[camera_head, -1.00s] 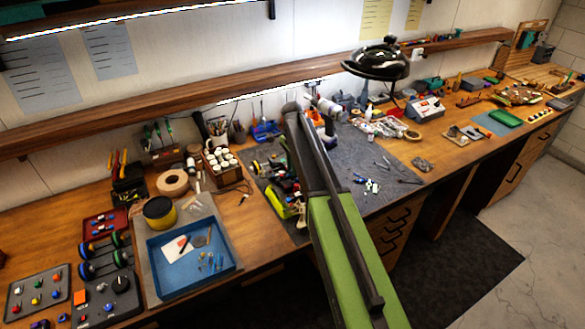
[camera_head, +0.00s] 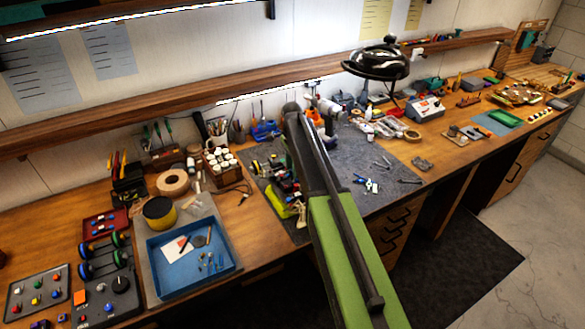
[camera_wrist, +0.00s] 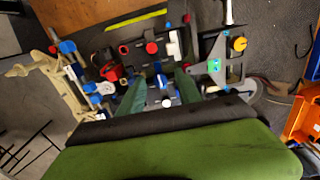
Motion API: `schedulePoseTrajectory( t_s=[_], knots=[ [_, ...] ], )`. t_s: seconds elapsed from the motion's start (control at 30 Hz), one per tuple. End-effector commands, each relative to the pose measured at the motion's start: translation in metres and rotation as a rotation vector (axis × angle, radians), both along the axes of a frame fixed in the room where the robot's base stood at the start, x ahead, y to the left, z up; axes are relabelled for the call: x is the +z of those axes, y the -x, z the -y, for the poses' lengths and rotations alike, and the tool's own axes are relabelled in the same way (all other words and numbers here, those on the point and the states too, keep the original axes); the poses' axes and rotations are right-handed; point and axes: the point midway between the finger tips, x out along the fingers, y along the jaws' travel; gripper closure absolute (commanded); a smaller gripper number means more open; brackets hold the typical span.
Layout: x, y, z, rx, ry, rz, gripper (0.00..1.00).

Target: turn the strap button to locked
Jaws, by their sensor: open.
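In the wrist view my gripper (camera_wrist: 160,84) is open, with two green fingers apart over the racecar assembly (camera_wrist: 212,72). Small parts of the assembly show between and around the fingers, including a red knob (camera_wrist: 152,47), a yellow knob (camera_wrist: 240,43) and a blue-tipped part (camera_wrist: 162,80). I cannot tell which part is the strap button or how it is turned. In the head view my green and black arm covers part of the car on the grey mat, and my fingertips are hidden behind it.
In the wrist view a beige frame (camera_wrist: 64,85) lies left of the assembly and an orange bin (camera_wrist: 301,118) stands at the right edge. In the head view a blue tray (camera_head: 165,262) is at the left. The grey mat (camera_head: 335,168) has bare patches right of my arm.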

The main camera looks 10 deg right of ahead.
Motion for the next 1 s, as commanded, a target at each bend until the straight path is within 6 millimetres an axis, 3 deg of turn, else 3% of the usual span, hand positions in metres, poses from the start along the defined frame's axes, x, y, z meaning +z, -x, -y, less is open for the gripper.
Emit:
schedulePoseTrajectory(
  t_s=[0.17, 0.37, 1.0],
  knots=[
    [0.002, 0.000, 0.000, 0.000, 0.000, 0.000, 0.59],
    [0.024, 0.000, 0.000, 0.000, 0.000, 0.000, 0.59],
    [0.164, 0.000, 0.001, -0.001, 0.000, 0.000, 0.59]
  ],
)
